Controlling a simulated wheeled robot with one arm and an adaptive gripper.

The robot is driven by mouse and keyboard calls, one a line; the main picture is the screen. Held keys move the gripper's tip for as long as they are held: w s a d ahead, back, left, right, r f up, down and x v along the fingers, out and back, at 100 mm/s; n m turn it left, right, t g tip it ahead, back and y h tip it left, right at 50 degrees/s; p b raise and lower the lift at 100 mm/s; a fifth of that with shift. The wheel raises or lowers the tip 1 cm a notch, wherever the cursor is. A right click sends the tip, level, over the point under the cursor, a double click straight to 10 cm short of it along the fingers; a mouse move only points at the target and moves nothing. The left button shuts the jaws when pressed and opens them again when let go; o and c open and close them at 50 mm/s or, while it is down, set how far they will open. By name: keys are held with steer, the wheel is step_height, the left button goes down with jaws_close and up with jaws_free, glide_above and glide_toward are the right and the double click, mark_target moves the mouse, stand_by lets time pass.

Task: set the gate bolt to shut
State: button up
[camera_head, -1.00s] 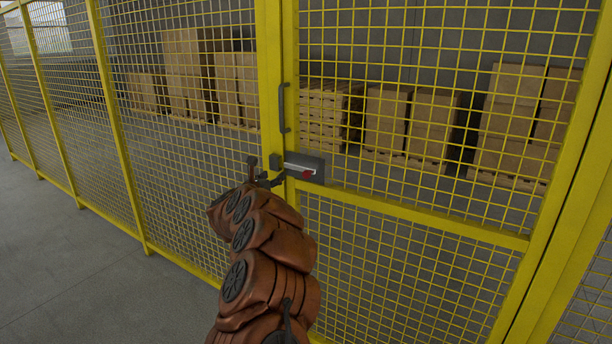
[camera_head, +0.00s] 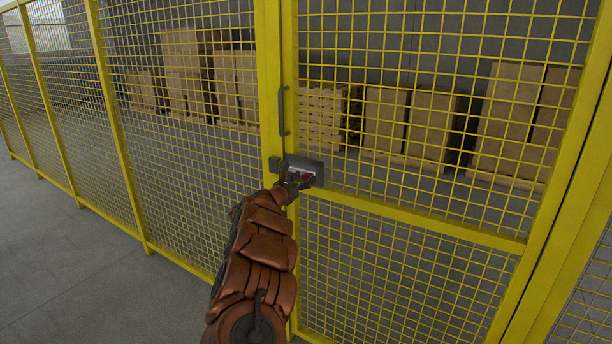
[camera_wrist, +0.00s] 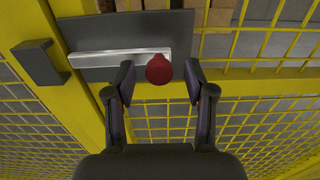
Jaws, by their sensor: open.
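The gate bolt is a silver bar (camera_wrist: 115,58) on a dark grey plate (camera_head: 304,161) on the yellow gate. Its red knob (camera_wrist: 158,70) is at the bar's right end in the wrist view. A dark keeper block (camera_wrist: 39,63) sits on the post to the left; the bar's left end stops short of it, with a gap between. My gripper (camera_wrist: 158,80) is open, one finger on each side of the red knob. I cannot tell whether either finger touches it. In the head view my gripper (camera_head: 301,180) covers part of the bolt.
A dark vertical handle (camera_head: 282,111) is on the gate frame above the bolt. Yellow mesh fencing (camera_head: 180,130) runs left and right. Behind it stand stacked boxes (camera_head: 410,120) on pallets. The grey floor (camera_head: 80,260) at left is clear.

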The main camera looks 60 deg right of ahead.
steer(key=shift+d+p, duration=0.35)
steer(key=shift+d, duration=0.7)
steer(key=shift+w, duration=0.1)
jaws_close()
